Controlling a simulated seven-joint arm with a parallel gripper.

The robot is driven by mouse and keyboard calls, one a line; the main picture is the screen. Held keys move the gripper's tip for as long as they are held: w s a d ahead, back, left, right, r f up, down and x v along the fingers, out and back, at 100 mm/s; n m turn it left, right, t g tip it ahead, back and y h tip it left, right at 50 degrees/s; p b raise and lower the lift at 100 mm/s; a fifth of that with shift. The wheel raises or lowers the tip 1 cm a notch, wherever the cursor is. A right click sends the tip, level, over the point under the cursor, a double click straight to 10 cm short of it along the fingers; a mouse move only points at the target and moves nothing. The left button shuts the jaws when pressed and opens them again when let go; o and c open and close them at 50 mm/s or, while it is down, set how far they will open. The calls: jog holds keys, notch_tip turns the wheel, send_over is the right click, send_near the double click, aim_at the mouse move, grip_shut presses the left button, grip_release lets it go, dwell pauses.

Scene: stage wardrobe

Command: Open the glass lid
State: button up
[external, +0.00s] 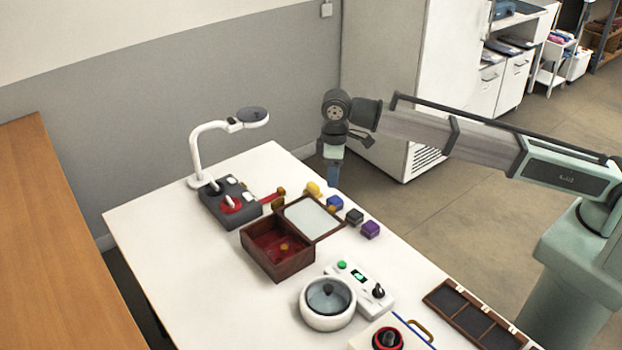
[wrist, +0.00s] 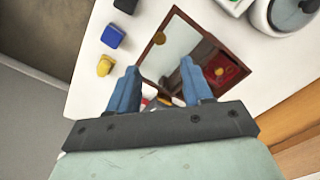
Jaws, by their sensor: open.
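A dark wooden box (external: 264,262) with a red inside stands on the white table. Its wood-framed glass lid (external: 311,218) is swung back from the box on the far side, so the inside and a small yellowish piece in it are uncovered. In the wrist view the lid (wrist: 172,46) and the red inside (wrist: 222,72) show beyond my fingers. My gripper (external: 332,182) is above the far table edge, behind the lid; its open blue fingers (wrist: 158,76) hold nothing. A white round pot (external: 328,318) also has a glass lid (external: 327,296) with a dark knob, seated on it.
Yellow (external: 313,188), blue (external: 335,203), black (external: 354,216) and purple (external: 371,230) pieces line the far edge near the lid. A joystick box (external: 231,206) and white lamp (external: 203,150) stand left. A control box (external: 360,288) adjoins the pot. The table's near left is clear.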

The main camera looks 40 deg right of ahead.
jog(key=shift+r, duration=1.35)
jog(key=w+d+f+m, duration=0.2)
jog(key=w+d+f, duration=0.1)
jog(key=d+f, duration=0.9)
jog(key=w+d+f+m, duration=0.2)
jog(key=d+f, duration=0.6)
jog(key=d, duration=0.8)
jog(key=s+d+f+m, duration=0.2)
jog(key=s+d+f, duration=0.25)
jog(key=d, duration=0.55)
jog(key=s+d+f+m, duration=0.1)
jog(key=s+d+f, duration=0.4)
jog(key=d, duration=0.5)
jog(key=s+d+f+m, duration=0.2)
jog(key=s+d+f, duration=0.1)
jog(key=d+f, duration=0.55)
jog(key=s+f+g, duration=0.3)
jog(key=s+f, duration=0.6)
jog(key=s, duration=0.5)
jog(key=s+f+g, duration=0.3)
jog(key=s+f, duration=0.7)
jog(key=s, duration=0.5)
jog(key=shift+s+d+g, duration=0.25)
jog(key=shift+d+g, duration=0.05)
jog(key=shift+g, duration=0.1)
